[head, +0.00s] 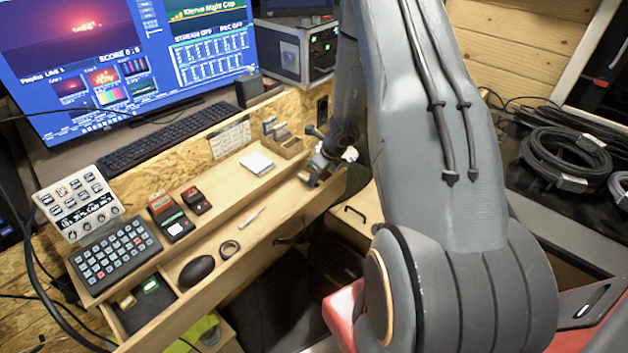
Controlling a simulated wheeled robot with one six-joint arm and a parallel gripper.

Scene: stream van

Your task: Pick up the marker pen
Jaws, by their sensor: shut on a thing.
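My gripper (311,182) is low over the right end of the open wooden drawer (290,213), fingers pointing down. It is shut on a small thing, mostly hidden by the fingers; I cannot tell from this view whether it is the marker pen. A slim, whitish pen-like item (250,217) lies in the middle of the drawer, apart from my gripper; it is too small to identify surely.
A keypad (114,254), a white notepad (256,163) and a wooden organizer (287,147) are on the ledge behind. A monitor (120,60) stands at the back left.

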